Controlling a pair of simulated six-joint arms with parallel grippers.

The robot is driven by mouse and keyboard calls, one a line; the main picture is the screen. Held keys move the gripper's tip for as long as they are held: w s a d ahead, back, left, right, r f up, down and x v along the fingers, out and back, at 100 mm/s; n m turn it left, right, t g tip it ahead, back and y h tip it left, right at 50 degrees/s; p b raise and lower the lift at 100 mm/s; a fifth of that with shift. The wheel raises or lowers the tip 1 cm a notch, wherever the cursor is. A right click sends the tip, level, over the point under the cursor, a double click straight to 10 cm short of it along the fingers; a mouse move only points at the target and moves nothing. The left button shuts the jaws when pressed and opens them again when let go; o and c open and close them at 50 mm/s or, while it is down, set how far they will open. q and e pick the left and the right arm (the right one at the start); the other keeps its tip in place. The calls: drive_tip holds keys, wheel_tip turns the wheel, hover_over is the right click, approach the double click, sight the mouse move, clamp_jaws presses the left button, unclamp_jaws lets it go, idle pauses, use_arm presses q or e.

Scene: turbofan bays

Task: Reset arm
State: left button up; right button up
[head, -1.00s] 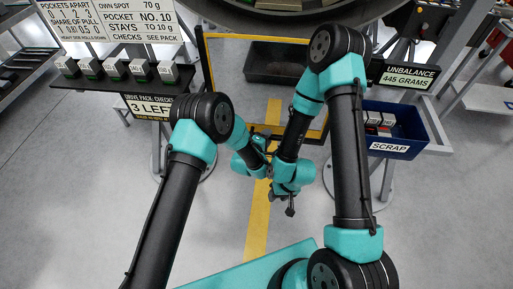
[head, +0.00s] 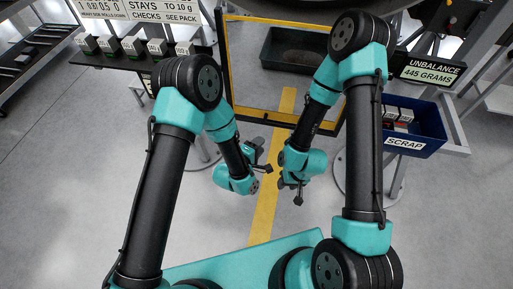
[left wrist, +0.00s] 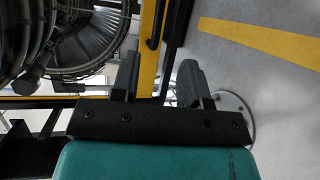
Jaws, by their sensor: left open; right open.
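In the head view my left gripper (head: 262,160) hangs over the floor in the middle, above a yellow floor line. Its jaws are open and empty. In the left wrist view the two dark fingers of the left gripper (left wrist: 158,85) stand wide apart with nothing between them. My right gripper (head: 292,192) is slightly lower and to the right in the head view, small and partly hidden by its own wrist. It is open, and I see nothing held. The two grippers are close but apart.
A yellow-edged frame (head: 232,72) with a dark bin (head: 285,50) stands ahead. A blue scrap bin (head: 428,128) holding several blocks is at right. A shelf (head: 90,58) with several blocks is at left. The turbofan (left wrist: 85,40) shows in the left wrist view. The floor between is clear.

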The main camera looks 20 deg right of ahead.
use_arm(q)
drive_tip(key=shift+s+a+r, duration=0.15)
drive_tip(key=shift+s+a, duration=0.3)
drive_tip(key=shift+a, duration=0.05)
drive_tip(key=a+f+m+g+y, duration=0.2)
drive_tip(key=a+f+y, duration=0.1)
drive_tip(key=a, duration=0.7)
drive_tip(key=a+f+m+g+y, duration=0.1)
drive_tip(key=a+f+y, duration=0.25)
drive_tip(key=a, duration=0.65)
drive_tip(key=s+a+f+m+g+y, duration=0.1)
drive_tip(key=s+a+m+g, duration=0.3)
drive_tip(key=s+a, duration=0.9)
drive_tip(key=a+f+g, duration=0.1)
drive_tip(key=a+g, duration=0.1)
drive_tip(key=a, duration=0.1)
drive_tip(key=shift+s+a+y, duration=0.15)
drive_tip(key=shift+a+y, duration=0.1)
drive_tip(key=shift+y, duration=0.1)
